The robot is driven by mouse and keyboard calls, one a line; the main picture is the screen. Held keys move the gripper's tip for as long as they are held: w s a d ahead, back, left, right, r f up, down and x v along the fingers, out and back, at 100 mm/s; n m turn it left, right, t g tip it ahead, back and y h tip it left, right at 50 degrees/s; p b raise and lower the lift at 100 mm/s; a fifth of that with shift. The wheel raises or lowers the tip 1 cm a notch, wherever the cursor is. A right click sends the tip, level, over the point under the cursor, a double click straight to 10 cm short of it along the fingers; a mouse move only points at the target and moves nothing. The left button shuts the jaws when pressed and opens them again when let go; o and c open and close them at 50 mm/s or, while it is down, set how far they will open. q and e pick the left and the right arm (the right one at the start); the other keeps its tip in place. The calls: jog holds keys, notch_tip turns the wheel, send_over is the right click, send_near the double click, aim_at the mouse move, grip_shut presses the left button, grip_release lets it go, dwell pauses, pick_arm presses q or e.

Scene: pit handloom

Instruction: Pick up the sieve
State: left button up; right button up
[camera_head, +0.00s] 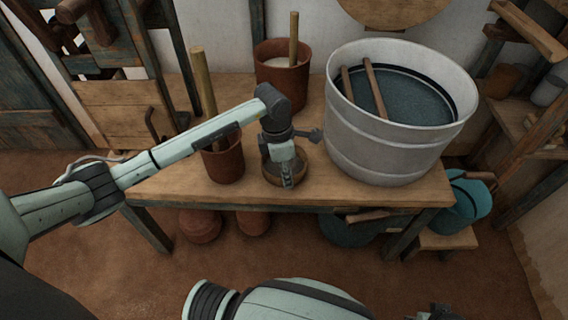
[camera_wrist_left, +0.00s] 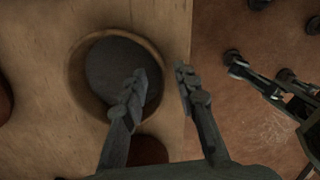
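The sieve is a round wooden ring with dark mesh inside. It lies on the wooden table (camera_head: 240,194) near the front edge, partly hidden by my gripper in the head view (camera_head: 272,179). The left wrist view shows the sieve (camera_wrist_left: 106,70) more fully. My left gripper (camera_head: 287,179) points down over it. In the left wrist view the fingers of my left gripper (camera_wrist_left: 162,79) are apart, with nothing between them but rim and table. One finger overlaps the mesh, the other is right of the rim. My right gripper (camera_head: 436,313) is only partly visible at the bottom edge.
A brown pot (camera_head: 224,161) with a stick stands left of the sieve. Another pot (camera_head: 281,75) with pale contents is behind. A large grey tub (camera_head: 374,152) with dark liquid and two sticks stands to the right. Pots (camera_head: 200,227) sit under the table.

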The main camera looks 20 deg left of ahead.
pick_arm(q)
jog(key=shift+w+d+f, duration=0.1)
jog(key=shift+d+f, duration=0.05)
jog(key=shift+f, duration=0.8)
grip_shut()
